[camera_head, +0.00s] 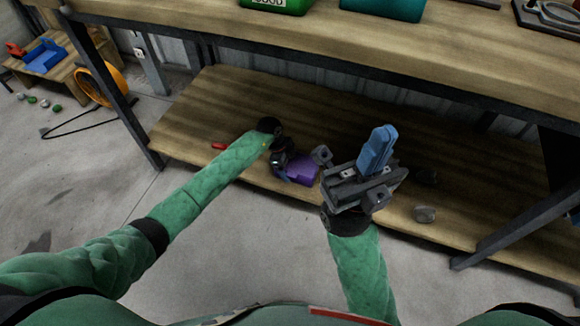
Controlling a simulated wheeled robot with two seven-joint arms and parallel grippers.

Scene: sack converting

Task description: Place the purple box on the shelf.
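The purple box (302,170) lies on the wooden lower shelf of the workbench, near its front edge. My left gripper (284,164) is at the box's left side and covers part of it. Its fingers are small, dark and partly hidden, so I cannot tell whether they grip the box. My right gripper (377,150) is to the right of the box, in front of the shelf. The lower shelf (225,110) is mostly bare.
The bench top (300,35) overhangs the shelf and bears a green bin (275,6) and a teal bin (385,8). A red item (219,146) and a grey lump (425,214) lie on the shelf. Metal legs (120,105) stand at the shelf's ends. An orange ring-shaped thing (103,84) is at left.

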